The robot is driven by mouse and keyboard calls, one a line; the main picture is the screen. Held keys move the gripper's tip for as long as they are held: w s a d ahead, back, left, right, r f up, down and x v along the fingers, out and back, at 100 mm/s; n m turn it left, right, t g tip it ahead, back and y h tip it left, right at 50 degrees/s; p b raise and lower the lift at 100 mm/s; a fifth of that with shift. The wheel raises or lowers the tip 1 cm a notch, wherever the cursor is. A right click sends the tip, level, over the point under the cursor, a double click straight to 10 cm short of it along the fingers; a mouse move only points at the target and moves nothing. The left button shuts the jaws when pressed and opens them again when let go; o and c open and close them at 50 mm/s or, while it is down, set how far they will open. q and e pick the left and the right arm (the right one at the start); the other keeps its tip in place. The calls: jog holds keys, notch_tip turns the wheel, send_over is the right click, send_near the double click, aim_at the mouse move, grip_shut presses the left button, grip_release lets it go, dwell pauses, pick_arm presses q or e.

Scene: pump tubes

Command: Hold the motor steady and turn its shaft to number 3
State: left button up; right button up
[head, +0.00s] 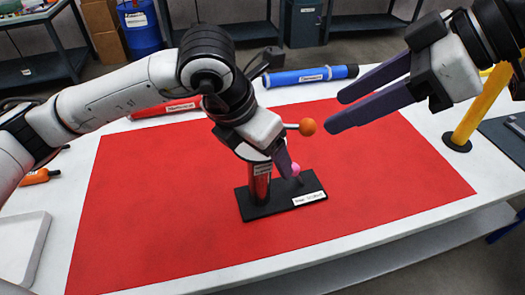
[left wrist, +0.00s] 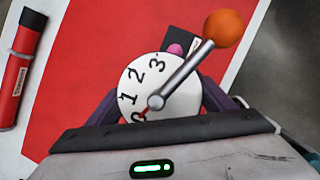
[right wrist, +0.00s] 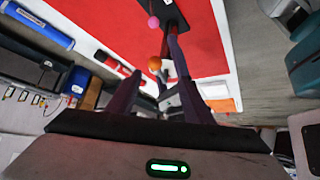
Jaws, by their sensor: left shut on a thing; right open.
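The motor is a red cylinder (head: 260,185) standing upright on a black base (head: 262,208) with a white label. In the left wrist view its white dial (left wrist: 133,88) shows numbers 1, 2 and 3, with a partly covered 0 at the lower edge. A metal shaft lever (left wrist: 180,78) crosses the dial, ending in an orange ball (left wrist: 227,28) at upper right. A small red mark shows near the 0. My left gripper (head: 275,160) is shut around the motor's upper part. My right gripper (head: 341,112) is open and empty, just right of the orange ball (head: 307,126).
A pink ball (head: 295,169) shows by the base. Behind lie a blue tube (head: 310,76) and a red tube (head: 167,107). A yellow post (head: 480,105) stands at right, a white tray (head: 22,248) at left. The red mat (head: 400,180) is clear at right.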

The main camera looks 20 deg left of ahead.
aim_at(309, 122)
jog(key=a+r+n+t+h, duration=0.1)
jog(key=a+h, duration=0.3)
jog(key=h, duration=0.2)
jog(key=shift+x, duration=4.8)
jog(key=shift+w, duration=0.2)
jog(key=shift+c, duration=0.2)
jog(key=shift+a, duration=0.1)
jog(key=c, duration=1.1)
